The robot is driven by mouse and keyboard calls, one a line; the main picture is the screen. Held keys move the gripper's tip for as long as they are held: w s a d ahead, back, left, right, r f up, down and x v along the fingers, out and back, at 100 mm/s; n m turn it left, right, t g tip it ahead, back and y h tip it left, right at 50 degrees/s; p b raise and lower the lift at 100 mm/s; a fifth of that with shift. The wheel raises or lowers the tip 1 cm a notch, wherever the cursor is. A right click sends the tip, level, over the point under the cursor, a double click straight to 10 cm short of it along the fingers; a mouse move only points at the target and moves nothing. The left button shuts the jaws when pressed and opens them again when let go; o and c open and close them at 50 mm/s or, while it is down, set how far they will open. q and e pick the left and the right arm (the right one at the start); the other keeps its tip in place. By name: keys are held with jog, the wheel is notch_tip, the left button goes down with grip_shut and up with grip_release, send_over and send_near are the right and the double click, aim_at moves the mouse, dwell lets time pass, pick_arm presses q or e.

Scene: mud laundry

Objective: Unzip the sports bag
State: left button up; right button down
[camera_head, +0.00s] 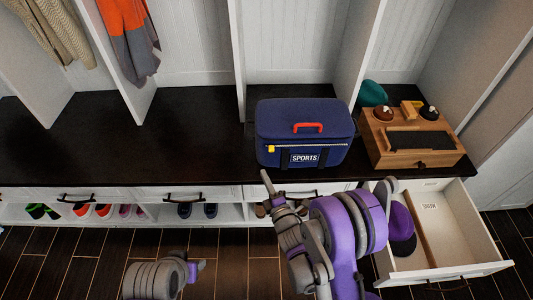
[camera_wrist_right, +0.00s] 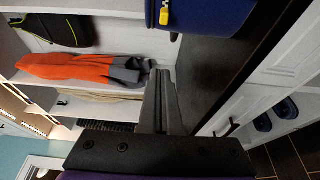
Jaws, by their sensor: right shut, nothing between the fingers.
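The dark blue sports bag (camera_head: 304,118) stands upright on the dark bench top, with a red handle (camera_head: 308,127) and a white SPORTS label on its front. Its yellow zipper pull (camera_head: 271,149) is at the left end of the pale zip line on the front. The bag's corner and the pull (camera_wrist_right: 164,14) also show at the top of the right wrist view. My right gripper (camera_head: 265,174) is shut and empty, just below and left of the pull and apart from it. Its closed fingers (camera_wrist_right: 164,78) point toward the bag's side.
A wooden box (camera_head: 412,139) with small items sits right of the bag. Below it, an open drawer (camera_head: 455,234) holds a purple cap (camera_head: 401,223). The bench (camera_head: 150,140) is clear to the left. Upright dividers and hanging clothes stand behind.

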aim_at(271, 149)
jog(key=shift+w, duration=0.1)
jog(key=w, duration=0.9)
jog(key=shift+w+b, duration=0.15)
jog(key=shift+b, duration=0.2)
jog(key=shift+d, duration=0.4)
jog(key=shift+d, duration=0.1)
